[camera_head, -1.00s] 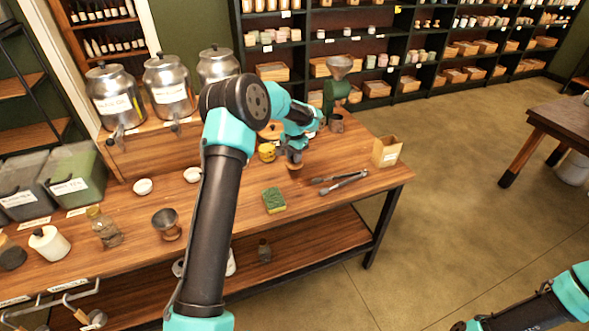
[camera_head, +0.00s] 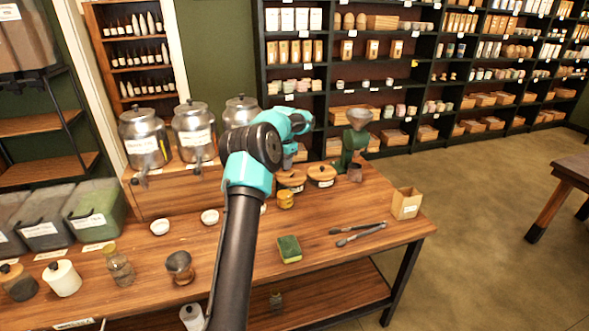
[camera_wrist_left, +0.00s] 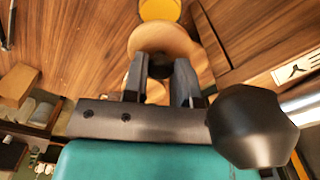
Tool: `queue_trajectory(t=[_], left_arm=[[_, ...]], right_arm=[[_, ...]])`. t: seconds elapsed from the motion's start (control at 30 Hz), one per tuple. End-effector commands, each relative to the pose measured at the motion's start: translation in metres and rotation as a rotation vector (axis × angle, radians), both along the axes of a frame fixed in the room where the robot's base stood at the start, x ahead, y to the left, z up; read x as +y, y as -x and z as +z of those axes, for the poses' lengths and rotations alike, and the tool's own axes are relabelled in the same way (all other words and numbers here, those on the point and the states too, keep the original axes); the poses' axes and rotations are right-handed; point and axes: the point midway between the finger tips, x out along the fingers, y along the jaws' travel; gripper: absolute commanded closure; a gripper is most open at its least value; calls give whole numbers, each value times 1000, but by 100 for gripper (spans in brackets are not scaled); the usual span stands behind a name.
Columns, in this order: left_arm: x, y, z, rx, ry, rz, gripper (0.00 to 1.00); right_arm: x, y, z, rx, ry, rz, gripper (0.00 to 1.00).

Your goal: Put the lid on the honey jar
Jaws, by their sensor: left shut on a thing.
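The small yellow honey jar (camera_head: 285,199) stands on the table in front of my left gripper (camera_head: 289,163). It also shows at the top of the left wrist view (camera_wrist_left: 160,9). In that view my left gripper (camera_wrist_left: 160,72) points down and is shut on the dark knob of a round wooden lid (camera_wrist_left: 160,38). The lid is beside the jar, on the side away from me, not on it. I cannot tell whether the lid is raised or touching something below. My right gripper is not in view.
A round wooden-topped container (camera_head: 321,175) stands right of my left gripper, near the green grinder (camera_head: 350,148). A sponge (camera_head: 289,249), tongs (camera_head: 360,233) and a box (camera_head: 406,203) lie to the front right. Metal urns (camera_head: 194,130) stand at the back left.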

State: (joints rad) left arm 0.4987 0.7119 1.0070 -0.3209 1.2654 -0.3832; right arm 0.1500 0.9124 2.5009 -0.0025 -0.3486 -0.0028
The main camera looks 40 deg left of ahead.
Motion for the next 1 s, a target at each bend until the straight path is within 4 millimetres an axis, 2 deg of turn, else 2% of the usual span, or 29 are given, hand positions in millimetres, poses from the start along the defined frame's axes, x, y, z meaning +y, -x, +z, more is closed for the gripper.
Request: queue_trajectory(t=[0.37, 1.0], left_arm=[[-1, -1, -5, 0, 0, 0, 83], [-1, -1, -52, 0, 0, 0, 83]], right_arm=[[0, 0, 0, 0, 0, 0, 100], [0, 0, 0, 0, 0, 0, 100]])
